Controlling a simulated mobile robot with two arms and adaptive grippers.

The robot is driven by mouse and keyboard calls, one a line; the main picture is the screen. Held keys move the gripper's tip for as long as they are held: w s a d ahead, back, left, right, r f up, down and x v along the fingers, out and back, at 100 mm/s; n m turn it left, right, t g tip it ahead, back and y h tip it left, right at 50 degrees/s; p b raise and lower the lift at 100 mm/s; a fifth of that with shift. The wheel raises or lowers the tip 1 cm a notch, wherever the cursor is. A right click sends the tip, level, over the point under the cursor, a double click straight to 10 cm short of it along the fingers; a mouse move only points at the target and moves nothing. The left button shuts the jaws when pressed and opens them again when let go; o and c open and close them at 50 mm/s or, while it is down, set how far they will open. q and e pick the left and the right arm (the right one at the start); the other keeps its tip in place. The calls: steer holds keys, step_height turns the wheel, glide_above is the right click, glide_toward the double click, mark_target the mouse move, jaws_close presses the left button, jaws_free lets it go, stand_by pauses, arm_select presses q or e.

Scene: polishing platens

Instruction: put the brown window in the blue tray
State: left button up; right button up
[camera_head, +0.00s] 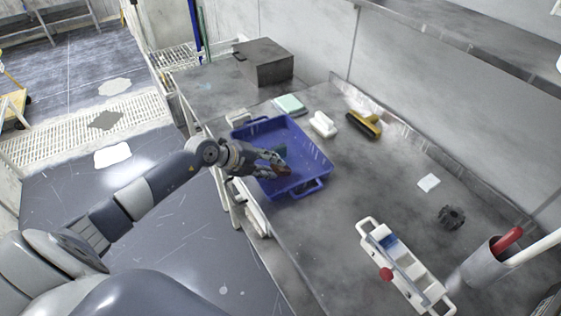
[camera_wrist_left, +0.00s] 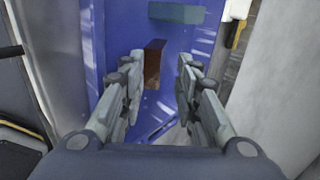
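The blue tray (camera_head: 313,148) sits on the grey bench; it also fills the middle of the left wrist view (camera_wrist_left: 110,30). My left gripper (camera_head: 284,164) is over the tray, fingers reaching down inside it. In the left wrist view my left gripper (camera_wrist_left: 160,68) has its fingers spread apart. The brown window (camera_wrist_left: 153,63) shows just beyond the fingertips, closer to the left-hand finger, against the blue of the tray. It is a small reddish-brown piece in the head view (camera_head: 284,171), partly hidden by the fingers. Whether it touches a finger is unclear. My right gripper is out of view.
A grey metal box (camera_head: 264,62) stands at the back. A pale green pad (camera_head: 290,104), a white block (camera_head: 323,124) and a yellow-brown brush (camera_head: 364,125) lie behind the tray. A white rack (camera_head: 405,268), dark knob (camera_head: 452,216) and grey cup (camera_head: 484,264) stand in front right.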

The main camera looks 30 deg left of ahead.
arm_select(q)
steer(key=p+v, duration=0.4)
steer(key=v, duration=0.1)
steer(key=shift+s+a+r+p, duration=0.1)
steer(key=shift+r+p, duration=0.2)
steer(key=shift+r, duration=0.1)
steer(key=shift+s+a+r, duration=0.2)
steer(key=shift+s, duration=0.2)
steer(key=shift+p, duration=0.35)
